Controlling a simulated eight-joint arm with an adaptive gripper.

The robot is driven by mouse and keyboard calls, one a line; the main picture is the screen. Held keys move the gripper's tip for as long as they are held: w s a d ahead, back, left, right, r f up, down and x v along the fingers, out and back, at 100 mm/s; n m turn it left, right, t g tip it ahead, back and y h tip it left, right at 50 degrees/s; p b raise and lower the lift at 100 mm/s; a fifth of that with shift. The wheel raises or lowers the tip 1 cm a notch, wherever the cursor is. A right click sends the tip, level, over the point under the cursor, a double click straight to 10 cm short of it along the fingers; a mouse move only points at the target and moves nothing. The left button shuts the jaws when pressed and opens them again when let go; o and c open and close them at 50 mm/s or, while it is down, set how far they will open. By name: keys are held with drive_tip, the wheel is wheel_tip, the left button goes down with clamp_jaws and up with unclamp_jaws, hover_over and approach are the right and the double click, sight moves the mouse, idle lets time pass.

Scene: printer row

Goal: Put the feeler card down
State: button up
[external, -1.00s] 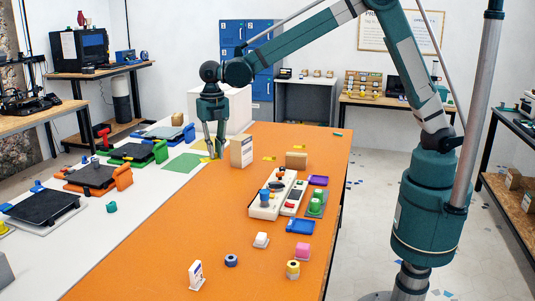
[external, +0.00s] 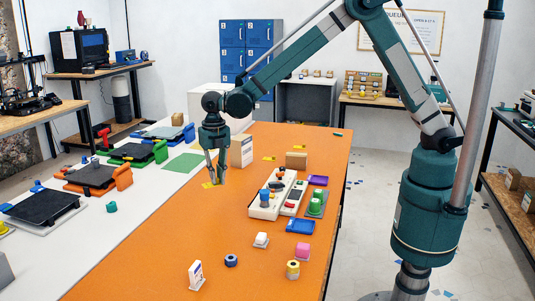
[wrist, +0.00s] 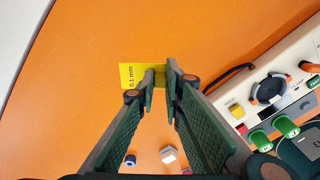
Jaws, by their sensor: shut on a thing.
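The feeler card (wrist: 131,77) is a small yellow rectangle marked "0.1 mm" in the wrist view. My gripper (wrist: 160,76) is shut on it, with the card sticking out on both sides of the fingertips. In the external view my gripper (external: 217,181) points down over the left part of the orange table top (external: 190,240), and the yellow card (external: 208,185) shows beside its fingertips. I cannot tell whether the card touches the table.
A pale box (external: 242,151) stands behind my gripper. A white control panel (external: 265,205) with coloured knobs lies to the right. A blue tape roll (external: 231,260) and a small white block (external: 261,240) are nearer the front. The orange surface around my gripper is clear.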

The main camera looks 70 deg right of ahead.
drive_tip(key=shift+f, duration=0.1)
hover_over(219, 206)
drive_tip(key=shift+w+d+f+b, duration=0.1)
drive_tip(key=shift+f+b, duration=0.25)
drive_tip(key=shift+f, duration=2.7)
drive_tip(key=shift+f, duration=1.85)
drive_tip(key=shift+f+b, duration=0.2)
drive_tip(key=shift+b, duration=0.15)
drive_tip(key=o, duration=0.7)
drive_tip(key=shift+c, duration=0.2)
drive_tip(key=shift+r, duration=0.15)
wheel_tip(219, 206, up, 12)
drive_tip(key=shift+r+p, duration=0.1)
drive_tip(key=shift+p, duration=0.65)
